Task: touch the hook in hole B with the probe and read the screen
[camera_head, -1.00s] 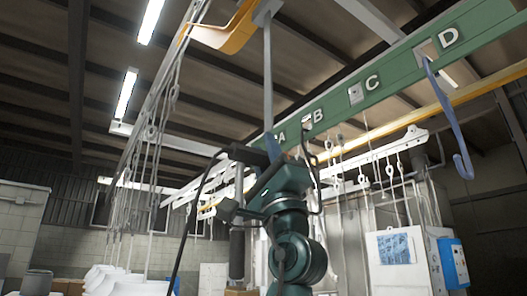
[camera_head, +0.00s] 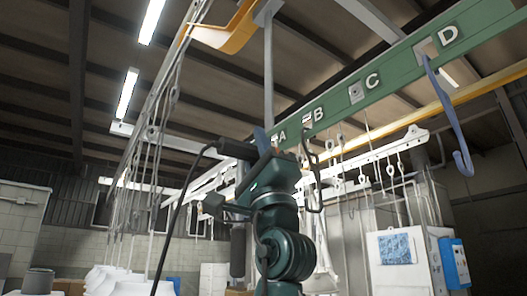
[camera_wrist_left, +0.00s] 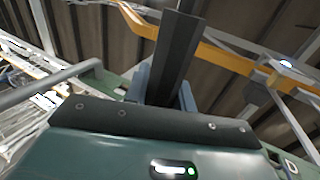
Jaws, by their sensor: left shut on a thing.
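My left gripper (camera_head: 263,143) rises in the middle of the head view, below the green beam's letter A. It is shut on the dark probe (camera_head: 238,150), from which a black cable hangs. In the left wrist view the dark bar of the probe (camera_wrist_left: 175,50) stands between the bluish fingers. Hole B (camera_head: 307,119) is a pale plate in the green beam (camera_head: 395,75). A dark hook (camera_head: 319,160) hangs below it, just right of my gripper, partly hidden by my arm. I cannot tell whether probe and hook touch. My right gripper is out of view.
A blue hook (camera_head: 448,110) hangs from hole D; hole C (camera_head: 356,92) looks empty. Several thin hooks hang from a white rail (camera_head: 375,155) behind. A blue box (camera_head: 453,262) is on the white cabinet at right; its screen is too small to read. An orange bracket (camera_head: 222,32) is overhead.

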